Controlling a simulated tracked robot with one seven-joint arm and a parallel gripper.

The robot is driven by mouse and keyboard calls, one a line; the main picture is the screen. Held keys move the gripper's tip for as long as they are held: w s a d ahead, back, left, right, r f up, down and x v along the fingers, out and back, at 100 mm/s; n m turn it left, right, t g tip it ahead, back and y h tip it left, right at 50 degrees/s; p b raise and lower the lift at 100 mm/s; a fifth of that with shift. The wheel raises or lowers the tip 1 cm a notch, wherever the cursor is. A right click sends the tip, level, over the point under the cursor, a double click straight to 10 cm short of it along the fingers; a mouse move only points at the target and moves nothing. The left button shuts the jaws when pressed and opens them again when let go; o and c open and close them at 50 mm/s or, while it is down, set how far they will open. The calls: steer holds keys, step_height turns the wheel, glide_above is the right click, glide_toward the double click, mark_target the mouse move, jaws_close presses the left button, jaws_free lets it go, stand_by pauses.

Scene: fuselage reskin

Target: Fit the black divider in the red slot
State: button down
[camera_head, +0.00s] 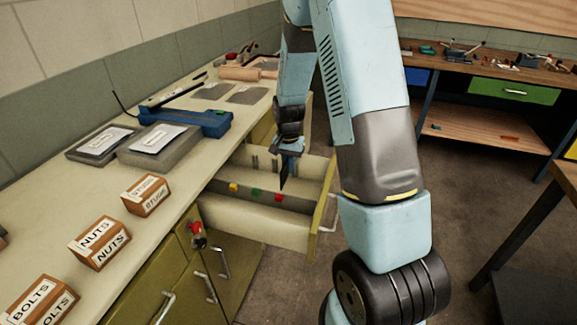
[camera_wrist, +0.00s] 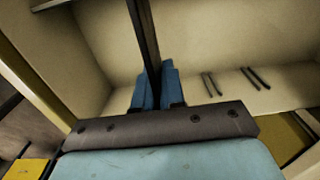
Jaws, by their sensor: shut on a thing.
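My gripper (camera_head: 290,149) is over the open drawer (camera_head: 255,215), pointing down. Its blue fingers (camera_wrist: 155,90) are shut on the black divider (camera_wrist: 146,38), a thin dark plate. In the head view the divider (camera_head: 283,178) hangs below the fingers inside the drawer's outline, mostly edge-on. A red marker (camera_head: 278,198) sits on the drawer's near wall, with a green marker (camera_head: 256,193) and a yellow marker (camera_head: 233,187) to its left. Pairs of dark slot rails (camera_wrist: 212,84) show on a drawer wall in the wrist view. I cannot tell whether the divider touches any rail.
The drawer sticks out from a long counter (camera_head: 150,220). On it stand boxes of nuts (camera_head: 99,243) and bolts (camera_head: 40,300), and a blue tool (camera_head: 205,120). A workbench (camera_head: 500,75) is at the back right. The drawer interior looks otherwise empty.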

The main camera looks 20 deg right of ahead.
steer(key=shift+f, duration=3.8)
stand_by(0.5)
steer(key=c, duration=1.1)
jaws_free()
steer(key=shift+c, duration=0.2)
step_height(320, 180, up, 13)
steer(key=shift+f, duration=0.1)
steer(key=shift+r, duration=0.45)
